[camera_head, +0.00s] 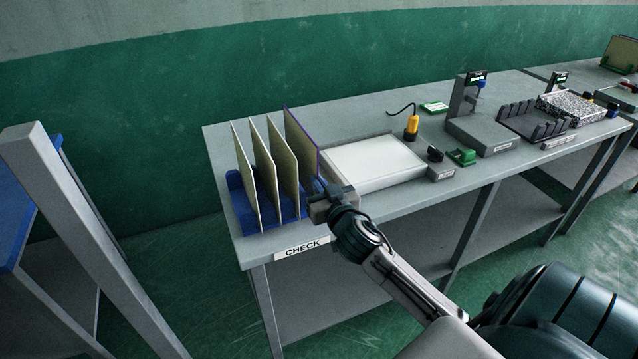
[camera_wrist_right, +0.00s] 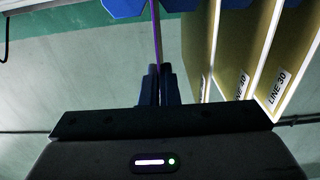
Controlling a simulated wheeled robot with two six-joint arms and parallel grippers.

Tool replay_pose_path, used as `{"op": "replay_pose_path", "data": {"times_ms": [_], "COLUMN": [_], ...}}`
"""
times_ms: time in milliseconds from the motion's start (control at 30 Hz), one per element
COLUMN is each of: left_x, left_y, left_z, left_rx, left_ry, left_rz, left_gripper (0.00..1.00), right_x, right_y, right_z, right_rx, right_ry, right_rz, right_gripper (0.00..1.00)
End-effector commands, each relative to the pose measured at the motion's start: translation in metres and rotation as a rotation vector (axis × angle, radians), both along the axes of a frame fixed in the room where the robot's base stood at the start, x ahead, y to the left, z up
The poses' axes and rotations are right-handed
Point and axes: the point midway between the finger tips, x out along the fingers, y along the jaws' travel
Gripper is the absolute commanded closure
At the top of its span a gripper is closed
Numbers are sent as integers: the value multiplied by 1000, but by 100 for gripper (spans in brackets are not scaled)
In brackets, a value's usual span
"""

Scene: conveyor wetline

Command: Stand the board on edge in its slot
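The board (camera_head: 303,142), a thin panel with a purple edge, stands upright on edge at the right end of the blue slotted rack (camera_head: 240,207). My right gripper (camera_head: 321,187) is at its near edge, low down. In the right wrist view the two dark fingers (camera_wrist_right: 160,84) are closed together on the edge of the board (camera_wrist_right: 156,38). There the board runs up between two blue rack parts (camera_wrist_right: 122,7). Its lower edge is hidden, so I cannot tell whether it touches the slot floor. My left gripper is not in view.
Several similar boards (camera_head: 259,165) stand in the rack to the left; two show LINE labels (camera_wrist_right: 242,86) in the wrist view. A white tray (camera_head: 372,190) lies close to the right. Further right are a yellow-handled tool (camera_head: 412,125) and a grey stand (camera_head: 482,134). A CHECK label (camera_head: 302,248) marks the table's front edge.

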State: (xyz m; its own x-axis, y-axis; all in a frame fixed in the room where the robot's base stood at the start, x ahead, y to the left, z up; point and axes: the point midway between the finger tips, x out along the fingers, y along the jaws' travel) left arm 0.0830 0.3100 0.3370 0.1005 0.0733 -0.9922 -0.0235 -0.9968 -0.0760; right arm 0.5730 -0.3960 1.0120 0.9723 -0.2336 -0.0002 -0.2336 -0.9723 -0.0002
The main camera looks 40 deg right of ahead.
Motion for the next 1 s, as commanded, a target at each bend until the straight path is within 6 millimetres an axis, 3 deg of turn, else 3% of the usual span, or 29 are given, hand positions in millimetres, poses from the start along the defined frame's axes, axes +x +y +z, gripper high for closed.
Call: {"op": "replay_pose_path", "data": {"times_ms": [600,667,1000], "left_x": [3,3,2], "left_y": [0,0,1], "left_z": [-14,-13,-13], "left_rx": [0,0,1], "left_ry": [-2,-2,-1], "left_rz": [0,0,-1], "left_gripper": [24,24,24], "right_x": [0,0,-2], "right_y": [0,0,1], "right_z": [-17,-15,-16], "right_rx": [0,0,-1], "right_ry": [-1,-1,0], "right_rz": [0,0,0], "right_gripper": [100,88,87]}}
